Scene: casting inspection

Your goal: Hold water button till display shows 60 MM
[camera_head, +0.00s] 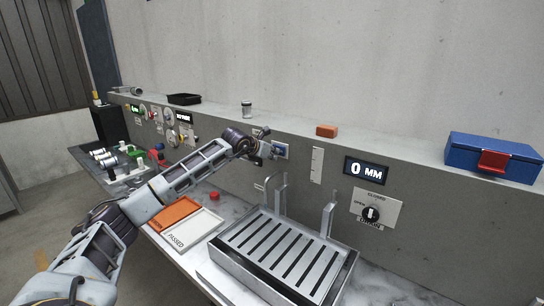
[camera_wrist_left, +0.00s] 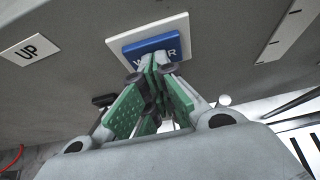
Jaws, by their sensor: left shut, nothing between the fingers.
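The water button is a blue plate on a white backing. It shows in the head view (camera_head: 279,149) and, marked with partly covered letters, in the left wrist view (camera_wrist_left: 140,46). My left gripper (camera_head: 262,154) is shut and empty; its fingertips (camera_wrist_left: 156,66) are at the lower edge of the button and overlap its lettering. I cannot tell whether they press it. The display (camera_head: 367,170) reads 0 MM. My right gripper is not in view.
A slotted metal tank (camera_head: 240,262) stands below the panel. A knob (camera_head: 371,214) is under the display. A white PASSED tray (camera_head: 207,222) and an orange tray (camera_head: 166,216) lie left of the tank. A blue toolbox (camera_head: 462,151) sits on the ledge.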

